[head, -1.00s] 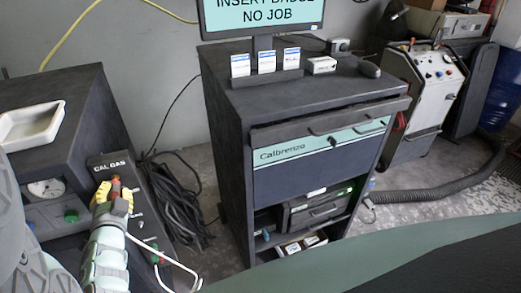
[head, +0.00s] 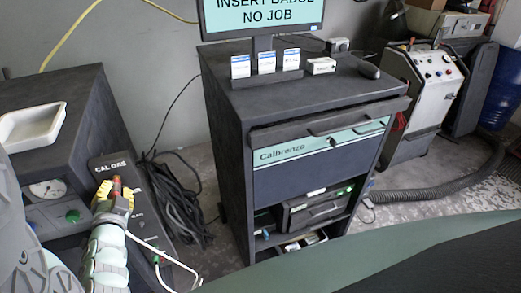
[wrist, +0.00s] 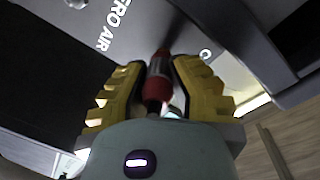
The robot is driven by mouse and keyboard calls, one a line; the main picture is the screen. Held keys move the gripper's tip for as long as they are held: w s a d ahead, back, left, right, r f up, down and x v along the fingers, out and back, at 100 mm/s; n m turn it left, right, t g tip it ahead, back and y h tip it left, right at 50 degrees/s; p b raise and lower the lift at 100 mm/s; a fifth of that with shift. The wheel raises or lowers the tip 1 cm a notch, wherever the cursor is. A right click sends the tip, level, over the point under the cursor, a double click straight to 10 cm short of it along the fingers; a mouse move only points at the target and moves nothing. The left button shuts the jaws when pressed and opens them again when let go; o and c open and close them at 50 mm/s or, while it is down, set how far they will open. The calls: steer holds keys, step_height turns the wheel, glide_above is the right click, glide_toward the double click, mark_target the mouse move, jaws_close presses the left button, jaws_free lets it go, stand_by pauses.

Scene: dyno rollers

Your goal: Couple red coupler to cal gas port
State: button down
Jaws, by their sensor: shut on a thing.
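The red coupler (wrist: 159,78) is between the yellow fingers of my gripper (wrist: 162,90) in the wrist view, and the fingers are shut on it. In the head view the coupler (head: 116,187) stands up out of my gripper (head: 115,197) at the dark panel marked CAL GAS (head: 108,166). Its far end points at the panel face in the wrist view, where the lettering ZERO AIR shows. The cal gas port itself is hidden behind the coupler and fingers, so I cannot tell whether they touch. A pale hose (head: 165,256) runs off to the right below the gripper.
A dark cabinet with a white tray (head: 32,126), a gauge (head: 47,188) and a green button (head: 73,216) stands left of the panel. Black cables (head: 180,200) lie on the floor to its right. A tall dark Calbrenzo cabinet (head: 222,140) stands in the middle.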

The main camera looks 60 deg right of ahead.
steer(key=shift+w+d+r, duration=0.15)
steer(key=shift+w+d, duration=0.25)
steer(key=shift+d, duration=0.05)
steer(key=c, duration=0.9)
jaws_free()
steer(key=shift+a, duration=0.1)
steer(key=f+v, duration=0.1)
steer(key=v, duration=1.1)
steer(key=shift+r, duration=0.45)
